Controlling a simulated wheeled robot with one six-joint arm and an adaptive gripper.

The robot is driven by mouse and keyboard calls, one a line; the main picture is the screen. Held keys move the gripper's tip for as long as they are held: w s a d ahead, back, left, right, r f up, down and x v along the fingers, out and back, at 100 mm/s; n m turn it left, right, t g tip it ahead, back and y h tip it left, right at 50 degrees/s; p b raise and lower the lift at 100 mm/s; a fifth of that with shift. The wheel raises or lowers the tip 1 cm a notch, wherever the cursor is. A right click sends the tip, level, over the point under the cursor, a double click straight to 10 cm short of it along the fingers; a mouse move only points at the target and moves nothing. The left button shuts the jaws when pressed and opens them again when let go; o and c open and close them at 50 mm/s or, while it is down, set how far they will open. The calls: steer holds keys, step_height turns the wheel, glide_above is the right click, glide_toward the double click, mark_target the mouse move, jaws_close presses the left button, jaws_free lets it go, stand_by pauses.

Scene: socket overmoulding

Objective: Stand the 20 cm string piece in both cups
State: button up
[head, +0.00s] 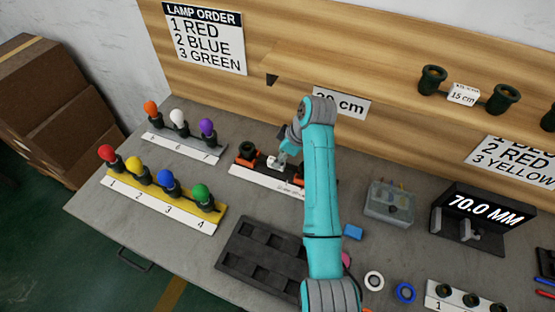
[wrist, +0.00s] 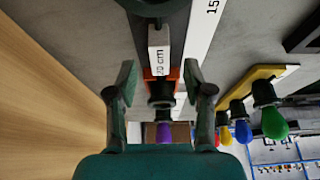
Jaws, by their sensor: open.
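The string piece shows its white tag (wrist: 159,50), marked 20 cm, between two dark sockets in the wrist view. The near socket (wrist: 152,6) is cut by the top edge; the far socket (wrist: 160,93) is by an orange part. In the head view the left socket (head: 247,150) stands upright at the left orange cup (head: 241,165). The right end is mostly behind my arm, beside the right orange cup (head: 299,180). I cannot tell whether either end is fully seated. My gripper (head: 283,155) is above the tag; its open fingers (wrist: 160,90) are apart on both sides.
A white strip (head: 262,183) runs in front of the cups. Lamp racks stand left, one with a purple lamp (head: 207,126), one with a green lamp (head: 200,192). A dark tray (head: 232,262) lies in front. A clear box (head: 390,203) and 70.0 MM display (head: 484,207) stand right.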

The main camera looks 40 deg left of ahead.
steer(key=v, duration=0.8)
steer(key=shift+s, duration=0.1)
stand_by(0.3)
